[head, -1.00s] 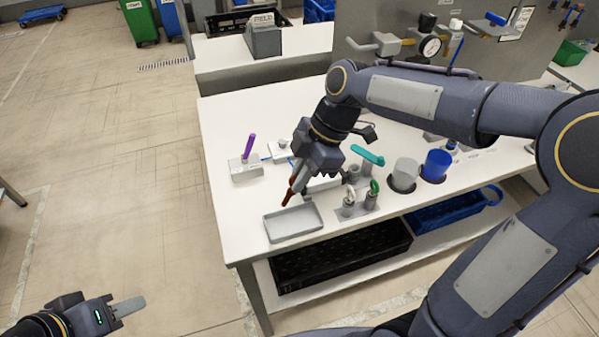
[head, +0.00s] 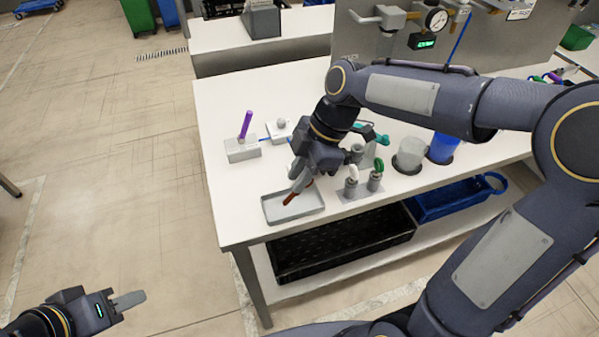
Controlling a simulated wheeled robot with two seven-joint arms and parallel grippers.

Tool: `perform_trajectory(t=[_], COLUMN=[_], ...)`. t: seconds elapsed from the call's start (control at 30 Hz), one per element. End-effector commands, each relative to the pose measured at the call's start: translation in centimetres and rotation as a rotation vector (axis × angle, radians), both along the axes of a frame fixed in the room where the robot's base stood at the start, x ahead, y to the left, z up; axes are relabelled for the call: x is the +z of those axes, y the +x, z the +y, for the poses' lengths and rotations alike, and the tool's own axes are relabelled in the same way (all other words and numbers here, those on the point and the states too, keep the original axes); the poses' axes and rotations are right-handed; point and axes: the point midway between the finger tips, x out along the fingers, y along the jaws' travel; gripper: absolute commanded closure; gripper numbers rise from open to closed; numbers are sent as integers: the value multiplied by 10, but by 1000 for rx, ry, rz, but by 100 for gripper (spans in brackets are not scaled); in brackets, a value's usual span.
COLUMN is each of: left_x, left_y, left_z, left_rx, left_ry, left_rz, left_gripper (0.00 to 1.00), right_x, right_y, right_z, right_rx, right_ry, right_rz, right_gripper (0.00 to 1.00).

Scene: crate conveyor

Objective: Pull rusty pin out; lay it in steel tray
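The rusty pin (head: 290,199) is a reddish-brown rod in the head view. It slants low over the grey steel tray (head: 270,217), its lower end within the tray's outline; I cannot tell whether it touches the tray floor. My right gripper (head: 300,184) is over the back right part of the tray, with its fingers around the pin and hiding part of it. It appears shut on the pin. My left gripper (head: 130,301) is at the lower left, away from the table, with its fingers together and empty.
A grey block with a purple pin (head: 245,126) stands behind the tray. Grey (head: 410,154) and blue (head: 441,149) cups stand further right. Black and blue crates lie on the shelf below.

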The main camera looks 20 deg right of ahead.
Motion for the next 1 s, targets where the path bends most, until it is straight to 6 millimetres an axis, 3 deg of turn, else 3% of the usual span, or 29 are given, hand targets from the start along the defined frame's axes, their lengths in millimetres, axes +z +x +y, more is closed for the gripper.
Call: perform_trajectory(t=[0.1,0.4,0.8,1.0], left_x=[0,0,4,5], left_y=[0,0,0,0], left_z=[0,0,0,0], left_rx=[0,0,0,0], left_ry=[0,0,0,0], left_rz=[0,0,0,0], left_gripper=[63,63,63,63], right_x=[0,4,59,71], right_y=[0,0,2,1], right_z=[0,-2,-28,-33], right_rx=[0,-1,-1,0], right_ry=[0,0,0,0], right_rz=[0,-2,-3,-1], right_gripper=[66,66,66,66])
